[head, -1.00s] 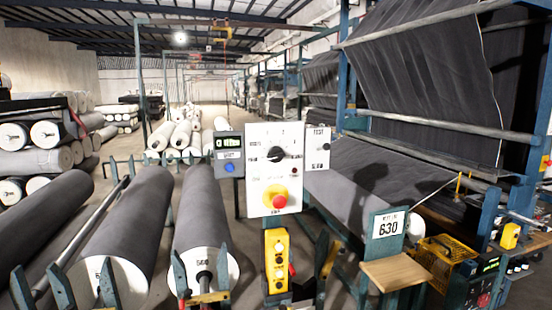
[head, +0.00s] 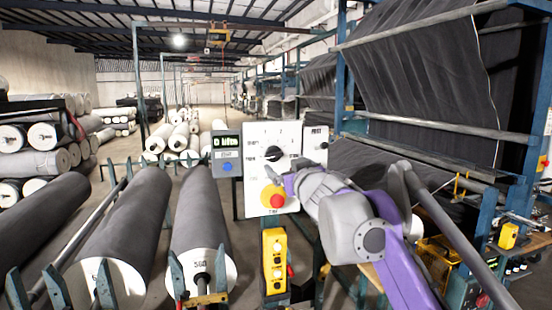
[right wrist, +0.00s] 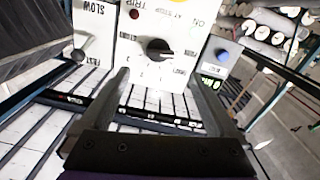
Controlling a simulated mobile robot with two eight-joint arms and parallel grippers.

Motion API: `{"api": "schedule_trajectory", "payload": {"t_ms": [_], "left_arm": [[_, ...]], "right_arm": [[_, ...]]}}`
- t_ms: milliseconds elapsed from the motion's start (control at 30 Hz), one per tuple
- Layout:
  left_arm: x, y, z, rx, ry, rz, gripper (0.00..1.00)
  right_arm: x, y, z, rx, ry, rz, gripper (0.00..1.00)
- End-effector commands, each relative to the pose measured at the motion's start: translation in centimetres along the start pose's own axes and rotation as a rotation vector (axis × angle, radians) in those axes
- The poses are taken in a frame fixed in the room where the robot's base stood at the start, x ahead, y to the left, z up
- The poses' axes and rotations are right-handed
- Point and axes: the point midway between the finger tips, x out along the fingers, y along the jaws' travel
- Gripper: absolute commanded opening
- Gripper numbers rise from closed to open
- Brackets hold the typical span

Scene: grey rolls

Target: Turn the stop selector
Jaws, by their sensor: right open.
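The stop selector is a black rotary knob (head: 273,154) on the white control panel (head: 255,185), above a red mushroom button (head: 277,201) on a yellow disc. In the right wrist view, the knob (right wrist: 158,49) shows upside down with its dial lettering around it. My right gripper (head: 281,179) is in front of the panel, just below and right of the knob. In the right wrist view its two fingers (right wrist: 159,80) are spread wide and empty. The knob lies beyond and between the fingertips, apparently not touched. My left gripper is not in view.
A grey box with a green display and blue button (head: 227,156) adjoins the panel on the left. A narrow white box (head: 314,143) adjoins it on the right. A yellow pendant (head: 275,262) hangs below.

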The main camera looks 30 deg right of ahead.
Motion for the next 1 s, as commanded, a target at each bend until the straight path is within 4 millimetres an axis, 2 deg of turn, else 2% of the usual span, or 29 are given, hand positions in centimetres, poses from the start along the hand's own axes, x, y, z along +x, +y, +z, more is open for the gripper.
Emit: {"api": "schedule_trajectory", "payload": {"t_ms": [300,500,700,933,1000], "left_arm": [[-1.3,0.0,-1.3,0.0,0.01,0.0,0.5],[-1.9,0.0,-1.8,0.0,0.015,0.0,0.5],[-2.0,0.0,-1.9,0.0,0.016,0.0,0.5],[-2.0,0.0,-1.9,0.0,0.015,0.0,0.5],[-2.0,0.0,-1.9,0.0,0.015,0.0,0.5]], "right_arm": [[6.0,0.0,-0.2,0.001,0.0,0.0,0.95],[8.6,0.0,-0.1,0.002,0.0,0.0,0.95],[9.5,-0.1,0.1,0.001,-0.001,0.001,0.95],[9.5,-0.1,0.1,0.001,-0.002,0.001,0.95],[9.4,-0.1,0.1,0.0,-0.002,0.001,0.82]]}}
